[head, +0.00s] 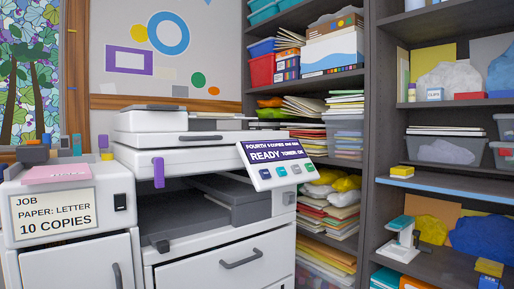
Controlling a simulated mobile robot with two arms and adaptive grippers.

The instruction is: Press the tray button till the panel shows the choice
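The copier (185,150) stands in the middle of the head view. Its tilted control panel (262,184) is on the right front, with a dark screen (272,152). The screen has a small, hard-to-read upper line and a larger line reading "READY" and "TONER OK". Several small buttons (266,172) sit in a row below the screen; their labels are too small to read, so I cannot tell which is the tray button. A job card (54,213) at left reads "JOB PAPER: LETTER 10 COPIES". Neither of my grippers shows.
A white cabinet (70,268) with a pink pad (57,173) on top stands left of the copier. A purple tab (158,172) hangs at the copier's front. Dark shelves (368,150) full of paper and supplies stand close on the right.

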